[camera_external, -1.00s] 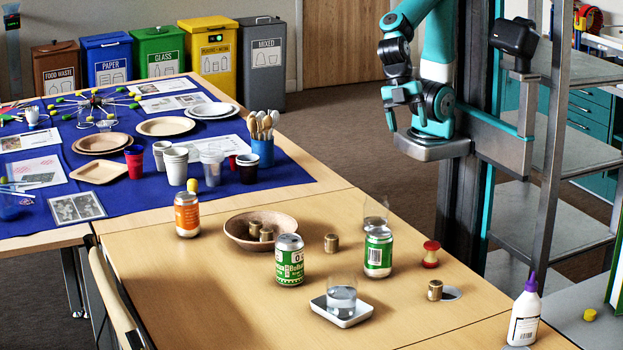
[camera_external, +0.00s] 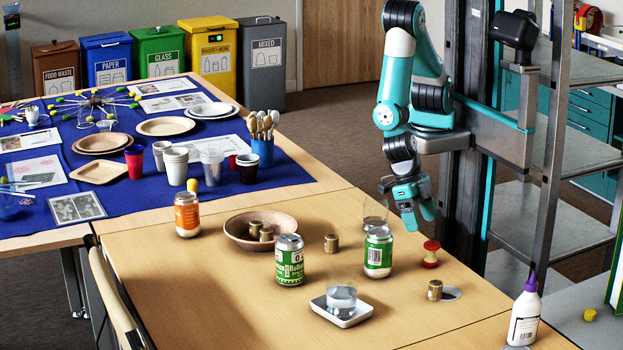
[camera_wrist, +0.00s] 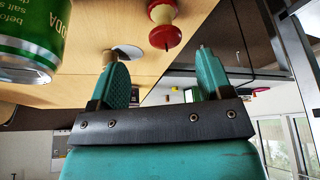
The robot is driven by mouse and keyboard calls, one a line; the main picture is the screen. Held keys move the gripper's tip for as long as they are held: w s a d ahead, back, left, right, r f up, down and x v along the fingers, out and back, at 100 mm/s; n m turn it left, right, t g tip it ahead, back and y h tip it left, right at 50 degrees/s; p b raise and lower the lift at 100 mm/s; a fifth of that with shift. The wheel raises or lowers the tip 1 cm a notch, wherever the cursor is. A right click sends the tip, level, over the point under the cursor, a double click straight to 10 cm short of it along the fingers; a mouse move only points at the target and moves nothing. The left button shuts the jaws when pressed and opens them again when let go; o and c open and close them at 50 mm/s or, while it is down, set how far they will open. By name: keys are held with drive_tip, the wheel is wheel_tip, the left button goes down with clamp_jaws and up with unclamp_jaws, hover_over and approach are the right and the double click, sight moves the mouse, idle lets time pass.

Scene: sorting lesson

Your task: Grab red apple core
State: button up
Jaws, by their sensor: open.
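The red apple core (camera_external: 430,254), with red ends and a pale narrow middle, stands on the wooden table near its right edge. It also shows in the wrist view (camera_wrist: 163,24) at the top, beyond the fingertips and roughly between them. My gripper (camera_external: 418,214) is above the table, just up and left of the core and apart from it. In the wrist view my gripper (camera_wrist: 156,66) has its two teal fingers spread wide with nothing between them.
A green soda can (camera_external: 378,252) stands just left of the core, and a drinking glass (camera_external: 374,214) is behind it. A brass weight (camera_external: 435,290) is in front of the core. Another green can (camera_external: 289,260), a scale (camera_external: 342,312) and a bowl (camera_external: 236,238) are farther left.

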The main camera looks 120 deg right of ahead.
sight(429, 242)
drive_tip(key=x, duration=0.3)
drive_tip(key=shift+a+f, duration=0.1)
drive_tip(key=shift+f, duration=0.25)
drive_tip(key=shift+s+p+x, duration=0.15)
drive_tip(key=shift+p+x, duration=0.1)
drive_tip(key=shift+x, duration=1.15)
drive_tip(key=shift+s+p+x, duration=0.15)
drive_tip(key=shift+p+x, duration=0.05)
drive_tip(key=shift+x, duration=1.15)
drive_tip(key=shift+c, duration=0.4)
drive_tip(key=c, duration=0.9)
